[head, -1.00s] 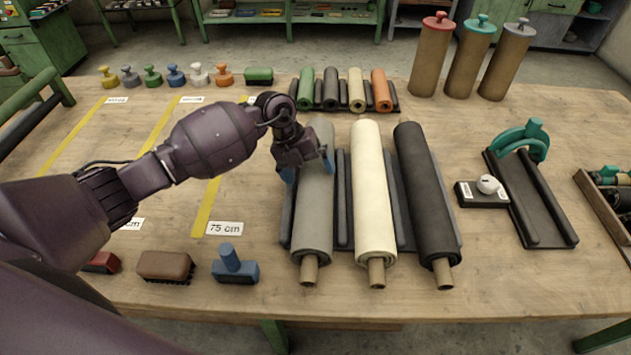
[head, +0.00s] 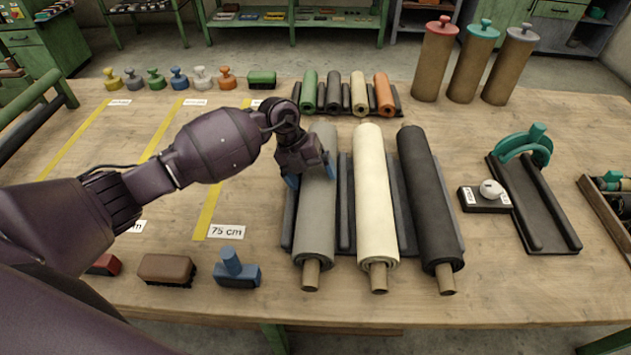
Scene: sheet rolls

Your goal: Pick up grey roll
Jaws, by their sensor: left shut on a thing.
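The grey roll (head: 315,225) lies lengthwise on a dark rack (head: 345,210) at the middle of the table, its brown core end toward me. My left gripper (head: 308,182) reaches over it from the left with blue fingertips on either side of the roll, and is shut on it at its upper half. I cannot tell whether the roll is lifted off the rack. A cream roll (head: 374,200) and a black roll (head: 428,205) lie to its right on the same rack. My right gripper is not in view.
Small coloured rolls (head: 345,95) lie on a rack behind. Three tall capped rolls (head: 470,65) stand at the back right. A teal-handled tray (head: 535,205) and a small black box (head: 486,198) are on the right. Brushes (head: 166,268) and a blue-handled block (head: 236,272) lie front left.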

